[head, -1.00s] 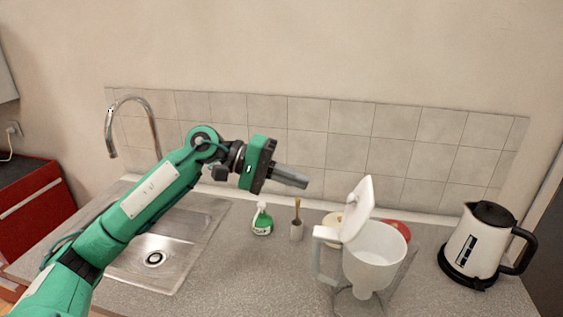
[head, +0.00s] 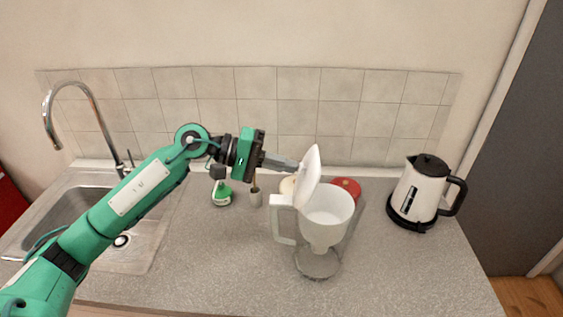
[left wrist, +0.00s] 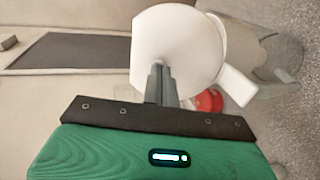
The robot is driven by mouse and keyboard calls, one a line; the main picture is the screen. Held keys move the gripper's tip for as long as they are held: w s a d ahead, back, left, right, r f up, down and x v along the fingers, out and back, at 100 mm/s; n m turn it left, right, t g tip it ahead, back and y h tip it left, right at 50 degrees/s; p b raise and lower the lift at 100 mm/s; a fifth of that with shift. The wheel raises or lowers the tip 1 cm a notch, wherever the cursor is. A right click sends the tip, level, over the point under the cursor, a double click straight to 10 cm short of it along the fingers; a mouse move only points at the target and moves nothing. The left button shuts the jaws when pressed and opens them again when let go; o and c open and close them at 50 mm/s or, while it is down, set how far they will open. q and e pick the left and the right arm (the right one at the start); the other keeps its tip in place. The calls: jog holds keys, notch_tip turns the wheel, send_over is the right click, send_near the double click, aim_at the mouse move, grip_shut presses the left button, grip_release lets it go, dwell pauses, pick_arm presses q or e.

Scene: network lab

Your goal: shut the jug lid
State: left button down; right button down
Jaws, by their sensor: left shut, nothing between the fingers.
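The white jug (head: 325,217) stands on the counter in the head view, its handle (head: 284,219) toward the left. Its round lid (head: 311,178) is raised, standing steeply tilted on the handle side of the open mouth. My left gripper (head: 297,165) is shut and empty, its fingertips at or very near the outer face of the lid. In the left wrist view the lid (left wrist: 178,42) lies straight ahead of the shut fingers (left wrist: 158,66); I cannot tell whether they touch it. My right gripper is not in view.
A white and black kettle (head: 422,191) stands to the right. A red object (head: 347,186) sits behind the jug. The front counter is clear.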

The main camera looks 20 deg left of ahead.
aim_at(310, 165)
pick_arm(q)
jog(key=d+y+b, duration=0.2)
jog(key=w+d+g+y+b, duration=0.1)
jog(key=d+y+b, duration=0.1)
jog(key=shift+w+r, duration=0.1)
jog(key=shift+w+d+f+g+y+b, duration=0.15)
jog(key=shift+d+g+y+b, duration=0.1)
jog(key=shift+d+y+b, duration=0.25)
jog(key=shift+w+d+f+g+y+b, duration=0.15)
jog(key=shift+d+g+y+b, duration=0.2)
jog(key=shift+y, duration=0.35)
jog(key=w+d+f+y+b, duration=0.1)
jog(key=d+f+b, duration=0.3)
jog(key=b, duration=0.6)
jog(key=shift+w+d+f, duration=0.15)
jog(key=shift+d, duration=0.45)
jog(key=shift+a+f, duration=0.1)
jog(key=shift+f, duration=0.05)
